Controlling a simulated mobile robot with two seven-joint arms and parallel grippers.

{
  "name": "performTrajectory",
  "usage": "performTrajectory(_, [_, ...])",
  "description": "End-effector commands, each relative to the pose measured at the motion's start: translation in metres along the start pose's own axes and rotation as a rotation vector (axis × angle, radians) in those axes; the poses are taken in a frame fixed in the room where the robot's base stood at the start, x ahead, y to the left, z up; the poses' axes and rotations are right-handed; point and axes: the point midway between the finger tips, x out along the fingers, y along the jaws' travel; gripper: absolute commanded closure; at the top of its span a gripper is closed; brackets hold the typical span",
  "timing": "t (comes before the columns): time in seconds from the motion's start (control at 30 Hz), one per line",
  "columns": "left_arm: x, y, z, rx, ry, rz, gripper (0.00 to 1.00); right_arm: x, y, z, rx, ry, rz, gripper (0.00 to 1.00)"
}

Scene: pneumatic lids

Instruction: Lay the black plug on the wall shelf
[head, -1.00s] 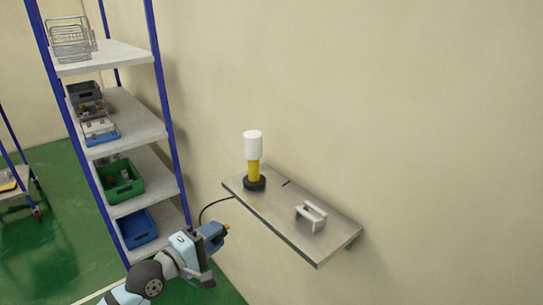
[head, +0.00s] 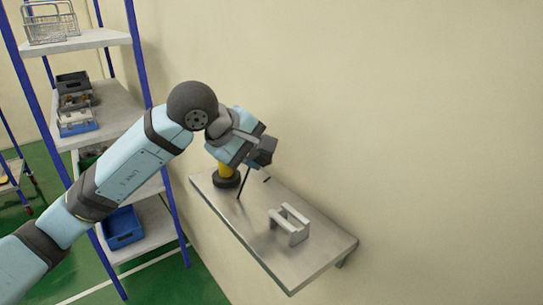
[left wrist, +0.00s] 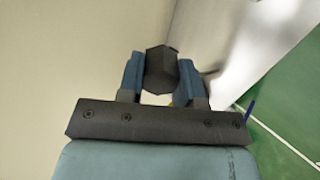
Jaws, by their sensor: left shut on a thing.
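The black plug (left wrist: 161,66) is a dark, many-sided block between the two blue fingers of my left gripper (left wrist: 160,82) in the left wrist view. The gripper is shut on it. In the head view my left gripper (head: 257,147) is at the far left part of the metal wall shelf (head: 305,263), over or in front of it. A thin black line, perhaps a cable, runs down from it towards the shelf top. I cannot tell the plug's exact height above the shelf. My right gripper is not in view.
On the shelf, a black round base (head: 226,181) with a yellow stem stands partly hidden behind my gripper. A grey handle-like block (head: 289,224) sits nearer the front. The shelf's near right part is bare. A blue-post rack (head: 93,103) with bins stands left.

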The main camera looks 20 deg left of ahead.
Motion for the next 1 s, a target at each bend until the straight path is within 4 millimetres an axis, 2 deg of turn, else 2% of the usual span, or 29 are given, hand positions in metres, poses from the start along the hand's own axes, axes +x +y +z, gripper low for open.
performTrajectory(0.17, [-0.005, -0.001, -0.002, -0.017, 0.016, -0.028, 0.92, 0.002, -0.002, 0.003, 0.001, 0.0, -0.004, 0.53])
performTrajectory(0.37, [0.002, -0.007, -0.002, -0.017, 0.014, -0.028, 0.92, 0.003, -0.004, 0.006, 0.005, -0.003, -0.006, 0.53])
performTrajectory(0.9, [0.039, -0.043, -0.002, -0.016, 0.013, -0.027, 0.92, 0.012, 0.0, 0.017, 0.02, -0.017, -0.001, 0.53])
performTrajectory(1.0, [0.049, -0.052, -0.002, -0.014, 0.016, -0.026, 0.92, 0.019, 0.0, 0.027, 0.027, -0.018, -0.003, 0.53])
